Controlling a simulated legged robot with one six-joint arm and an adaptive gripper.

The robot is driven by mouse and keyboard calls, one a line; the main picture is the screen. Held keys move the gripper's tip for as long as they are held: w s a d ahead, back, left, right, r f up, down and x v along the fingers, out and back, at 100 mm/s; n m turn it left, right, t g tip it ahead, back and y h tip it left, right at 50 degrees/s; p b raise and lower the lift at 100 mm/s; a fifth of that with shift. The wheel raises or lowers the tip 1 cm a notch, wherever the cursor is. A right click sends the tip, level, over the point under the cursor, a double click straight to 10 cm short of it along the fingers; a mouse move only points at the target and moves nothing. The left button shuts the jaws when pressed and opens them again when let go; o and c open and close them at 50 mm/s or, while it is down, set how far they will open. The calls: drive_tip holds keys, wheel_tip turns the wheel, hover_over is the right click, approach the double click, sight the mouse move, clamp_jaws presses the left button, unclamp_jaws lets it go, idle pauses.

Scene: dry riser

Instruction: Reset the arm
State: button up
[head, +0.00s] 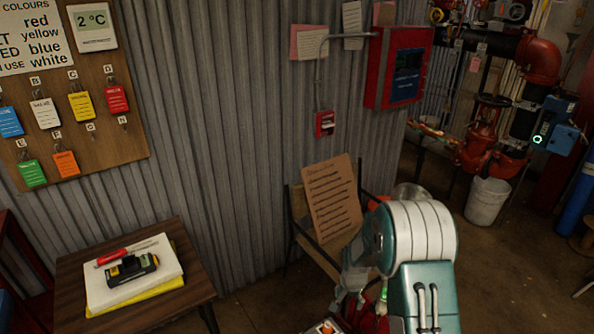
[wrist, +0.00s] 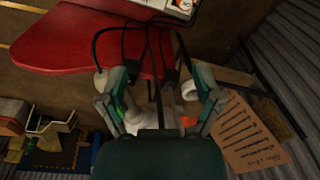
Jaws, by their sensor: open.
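My arm (head: 421,240), teal with white ringed joint covers, is bent at the lower right of the head view. My gripper (wrist: 157,88) shows in the wrist view with its two grey-green fingers spread apart. I see nothing gripped between them; white items and dark cables show beyond the gap. In the head view the gripper is low, left of the arm's white joint, and is partly hidden by the arm.
A chair holds a brown cardboard sign (head: 331,198) close behind my arm. A wooden side table (head: 190,285) with papers stands at the left. A red wall box (head: 399,67), red pipework (head: 483,140) and a white bucket (head: 487,202) are at the right. Open floor lies right of my arm.

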drive_tip(key=s+r+n+t, duration=0.15)
drive_tip(key=s+r, duration=0.25)
drive_tip(key=r, duration=0.8)
drive_tip(key=s+r+n+t, duration=0.15)
drive_tip(key=s+r, duration=0.35)
drive_tip(key=r, duration=0.7)
drive_tip(key=s+r+n, duration=0.1)
drive_tip(key=s+r, duration=0.2)
drive_tip(key=s, duration=0.3)
drive_tip(key=s+r+n+t, duration=0.1)
drive_tip(key=s+r, duration=0.3)
drive_tip(key=s, duration=0.3)
drive_tip(key=s+r+n, duration=0.1)
drive_tip(key=s+r, duration=0.3)
drive_tip(key=s, duration=0.3)
drive_tip(key=shift+s+n+t, duration=0.25)
drive_tip(key=shift+n+t, duration=0.05)
drive_tip(key=shift+n, duration=0.1)
